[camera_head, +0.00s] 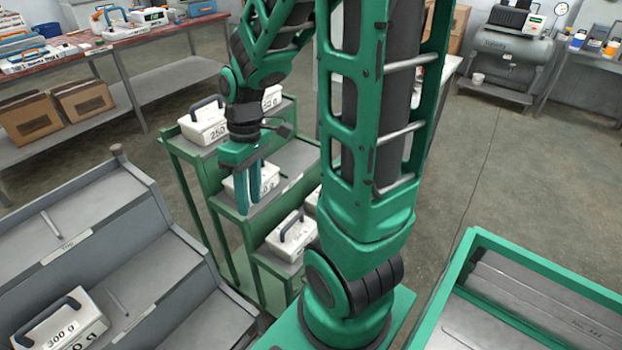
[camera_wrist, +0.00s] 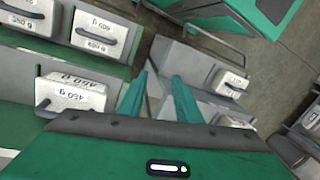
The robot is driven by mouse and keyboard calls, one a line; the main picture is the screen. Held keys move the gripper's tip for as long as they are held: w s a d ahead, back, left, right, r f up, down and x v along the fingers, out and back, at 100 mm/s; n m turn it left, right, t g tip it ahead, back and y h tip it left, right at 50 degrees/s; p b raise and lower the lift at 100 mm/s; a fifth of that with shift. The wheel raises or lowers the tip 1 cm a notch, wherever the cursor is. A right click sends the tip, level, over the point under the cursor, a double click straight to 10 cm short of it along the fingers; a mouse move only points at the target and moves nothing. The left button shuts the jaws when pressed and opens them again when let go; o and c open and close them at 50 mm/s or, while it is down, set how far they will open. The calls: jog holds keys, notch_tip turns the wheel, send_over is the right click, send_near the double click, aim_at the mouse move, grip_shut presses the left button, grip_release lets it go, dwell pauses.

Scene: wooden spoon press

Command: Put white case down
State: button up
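My gripper (camera_head: 256,196) points down over the green stepped rack, with its two fingers apart. In the wrist view my gripper (camera_wrist: 158,82) shows a gap with only grey surface visible between the fingertips. A white case (camera_head: 238,186) sits on the rack's middle step, partly hidden behind the fingers. In the wrist view a white case marked in grams (camera_wrist: 75,92) stands left of the fingers, with its dark handle at its left. I cannot tell whether these are the same case. No case hangs from my gripper.
The green rack (camera_head: 184,158) also holds a 250 g case (camera_head: 203,126) on top and a case (camera_head: 291,236) lower down. A grey stepped rack (camera_head: 115,207) at left carries a 300 g case (camera_head: 66,326) and has bare steps. A green-framed bin (camera_head: 545,262) stands at right.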

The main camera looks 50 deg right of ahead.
jog(key=s+d+r+m+h, duration=0.1)
jog(key=s+d+r+m, duration=0.2)
jog(key=s+m, duration=0.2)
jog(key=s+d+r+m, duration=0.4)
jog(key=s, duration=0.4)
jog(key=shift+s+d+r+m+t+h, duration=0.2)
jog(key=shift+m+t+h, duration=0.1)
jog(key=shift+m+h, duration=0.1)
